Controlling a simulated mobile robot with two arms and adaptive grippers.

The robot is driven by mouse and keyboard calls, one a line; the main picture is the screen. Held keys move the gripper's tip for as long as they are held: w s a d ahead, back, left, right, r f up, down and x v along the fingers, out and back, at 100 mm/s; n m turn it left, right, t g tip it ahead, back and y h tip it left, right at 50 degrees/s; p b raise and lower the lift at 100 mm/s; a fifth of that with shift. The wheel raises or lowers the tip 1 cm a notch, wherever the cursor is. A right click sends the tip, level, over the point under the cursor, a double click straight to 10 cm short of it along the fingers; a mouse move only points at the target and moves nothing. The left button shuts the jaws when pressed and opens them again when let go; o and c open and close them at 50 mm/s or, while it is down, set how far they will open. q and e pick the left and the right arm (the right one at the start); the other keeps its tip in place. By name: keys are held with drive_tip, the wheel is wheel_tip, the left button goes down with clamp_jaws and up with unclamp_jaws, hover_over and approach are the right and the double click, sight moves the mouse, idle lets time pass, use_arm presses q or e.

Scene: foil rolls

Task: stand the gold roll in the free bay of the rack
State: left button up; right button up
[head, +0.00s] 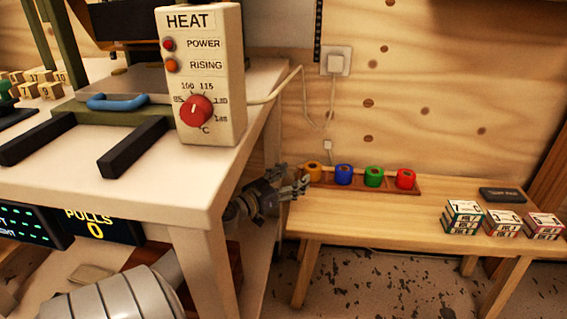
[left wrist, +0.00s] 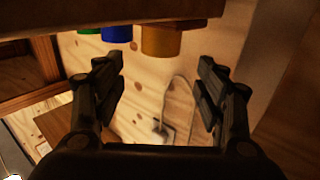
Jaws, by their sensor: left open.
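The gold roll (head: 313,171) stands upright at the left end of the wooden rack (head: 345,184) on the low bench. Blue (head: 343,174), green (head: 374,177) and red (head: 405,179) rolls stand to its right. No empty bay can be made out; the gold roll's base is partly hidden. My left gripper (head: 297,187) is open and empty, just left of and in front of the gold roll. In the left wrist view, which looks upside down, the gold roll (left wrist: 161,42) shows beyond the open fingers (left wrist: 160,82), apart from them. My right gripper is out of view.
A white table (head: 150,165) with a heat control box (head: 205,75) stands close left of the left gripper. Several small stacked boxes (head: 503,222) and a dark flat block (head: 503,195) lie on the bench's (head: 400,215) right. The bench front is clear.

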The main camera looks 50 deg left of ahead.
use_arm(q)
drive_tip(key=shift+s+d+p, duration=0.1)
drive_tip(key=shift+s+p, duration=0.25)
drive_tip(key=shift+s, duration=1.35)
